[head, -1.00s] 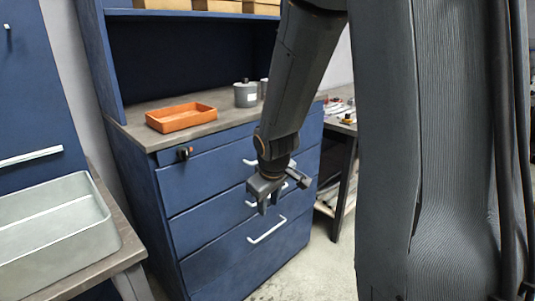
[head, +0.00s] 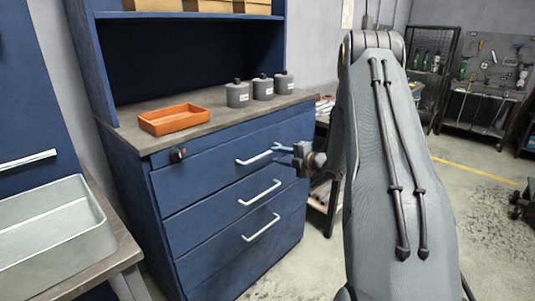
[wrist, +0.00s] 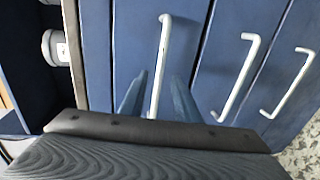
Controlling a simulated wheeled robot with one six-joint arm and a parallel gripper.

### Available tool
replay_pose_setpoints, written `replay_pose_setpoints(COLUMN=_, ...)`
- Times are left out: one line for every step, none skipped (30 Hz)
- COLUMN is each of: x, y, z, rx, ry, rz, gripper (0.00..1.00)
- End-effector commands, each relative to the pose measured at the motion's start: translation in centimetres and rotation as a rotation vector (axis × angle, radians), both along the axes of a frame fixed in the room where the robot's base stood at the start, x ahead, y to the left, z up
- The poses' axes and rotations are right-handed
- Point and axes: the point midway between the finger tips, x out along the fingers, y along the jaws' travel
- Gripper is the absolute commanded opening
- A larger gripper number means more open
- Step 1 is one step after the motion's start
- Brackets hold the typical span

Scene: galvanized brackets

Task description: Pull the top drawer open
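The top drawer (head: 212,165) is the upper blue front of the cabinet and looks shut, flush with the fronts below. Its white bar handle (head: 252,159) also shows in the wrist view (wrist: 164,45). My gripper (head: 278,150) is at the right end of this handle in the head view. In the wrist view my gripper (wrist: 158,95) has its two fingers apart, one on each side of the handle, with visible gaps. The handle's near end is close to the gripper's dark body.
Two lower drawers have white handles (head: 260,192) (head: 261,228). An orange tray (head: 174,119) and grey lidded jars (head: 237,94) stand on the counter. A black knob (head: 178,155) sits at the cabinet's upper left. A grey bin (head: 50,232) is at left.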

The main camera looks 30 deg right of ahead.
Motion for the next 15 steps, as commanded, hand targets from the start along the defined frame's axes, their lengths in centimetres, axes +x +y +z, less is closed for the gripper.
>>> replay_pose_setpoints(x=0.7, y=0.4, z=-0.1, rx=0.0, ry=0.0, rz=0.002, gripper=0.29)
replay_pose_setpoints(x=1.2, y=0.6, z=-0.2, rx=0.0, ry=0.0, rz=0.002, gripper=0.29)
replay_pose_setpoints(x=1.8, y=0.8, z=-0.3, rx=0.0, ry=0.0, rz=0.002, gripper=0.29)
replay_pose_setpoints(x=2.2, y=1.0, z=-0.4, rx=0.001, ry=0.0, rz=0.001, gripper=0.29)
replay_pose_setpoints(x=2.7, y=1.1, z=-0.5, rx=0.0, ry=0.0, rz=0.001, gripper=0.29)
replay_pose_setpoints(x=3.2, y=1.4, z=-0.6, rx=0.001, ry=0.001, rz=0.001, gripper=0.29)
replay_pose_setpoints(x=3.6, y=1.5, z=-0.7, rx=0.002, ry=0.002, rz=0.001, gripper=0.29)
replay_pose_setpoints(x=4.0, y=1.6, z=-0.8, rx=0.002, ry=0.002, rz=0.001, gripper=0.29)
replay_pose_setpoints(x=4.4, y=1.7, z=-0.9, rx=0.002, ry=0.001, rz=0.0, gripper=0.29)
replay_pose_setpoints(x=4.7, y=1.8, z=-0.9, rx=0.002, ry=0.001, rz=-0.001, gripper=0.29)
replay_pose_setpoints(x=5.0, y=1.9, z=-1.0, rx=0.002, ry=0.001, rz=-0.001, gripper=0.29)
replay_pose_setpoints(x=5.2, y=2.0, z=-1.1, rx=0.001, ry=0.002, rz=-0.001, gripper=0.29)
replay_pose_setpoints(x=5.4, y=2.1, z=-1.1, rx=0.002, ry=0.002, rz=-0.002, gripper=0.29)
replay_pose_setpoints(x=5.5, y=2.1, z=-1.2, rx=0.002, ry=0.002, rz=-0.002, gripper=0.29)
replay_pose_setpoints(x=5.7, y=2.2, z=-1.2, rx=0.001, ry=0.002, rz=-0.001, gripper=0.29)
